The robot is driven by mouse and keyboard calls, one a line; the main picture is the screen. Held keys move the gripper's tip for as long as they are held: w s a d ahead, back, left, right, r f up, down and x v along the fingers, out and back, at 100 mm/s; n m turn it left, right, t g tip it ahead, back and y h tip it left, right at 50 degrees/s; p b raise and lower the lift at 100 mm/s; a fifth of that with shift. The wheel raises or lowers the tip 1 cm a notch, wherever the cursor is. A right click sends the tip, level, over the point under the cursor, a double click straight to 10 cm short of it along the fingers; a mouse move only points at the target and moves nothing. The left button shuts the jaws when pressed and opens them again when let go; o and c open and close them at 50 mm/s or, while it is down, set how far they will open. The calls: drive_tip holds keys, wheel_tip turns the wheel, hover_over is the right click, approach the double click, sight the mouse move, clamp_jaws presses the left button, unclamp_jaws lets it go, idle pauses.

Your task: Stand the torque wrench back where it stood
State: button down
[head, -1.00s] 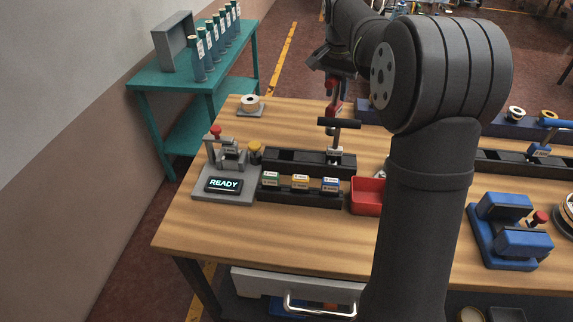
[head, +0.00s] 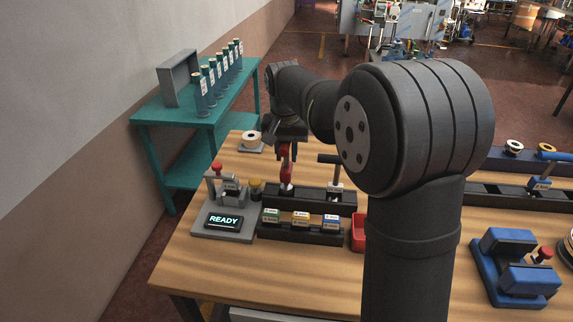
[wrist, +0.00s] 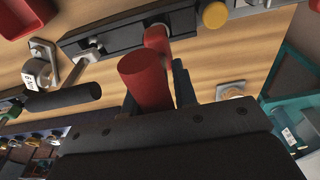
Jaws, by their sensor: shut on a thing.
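My gripper (head: 288,140) is shut on the torque wrench (head: 287,170), which has a red handle and a pale lower end. It hangs about upright over the left part of the long black rack (head: 345,207). Its red handle fills the space between the jaws in the wrist view (wrist: 146,82). The wrench's lower end is at or just above the rack; I cannot tell whether it is in a socket. A black T-handled tool (head: 332,159) stands in the rack to the right, apart from my gripper.
A grey fixture with a READY display (head: 224,220) and a yellow-topped jar (head: 255,186) stand left of the rack. Small labelled boxes (head: 301,217) sit in front. A red bin (head: 358,232) is at right. A spool (head: 251,138) lies behind. The front tabletop is clear.

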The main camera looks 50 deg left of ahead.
sight(286, 166)
drive_tip(key=shift+f, duration=1.75)
drive_tip(key=c, duration=1.1)
unclamp_jaws()
drive_tip(key=shift+c, duration=0.2)
drive_tip(key=r, duration=0.8)
drive_tip(key=s+d+r, duration=0.1)
drive_tip(key=r, duration=0.3)
drive_tip(key=shift+r, duration=0.1)
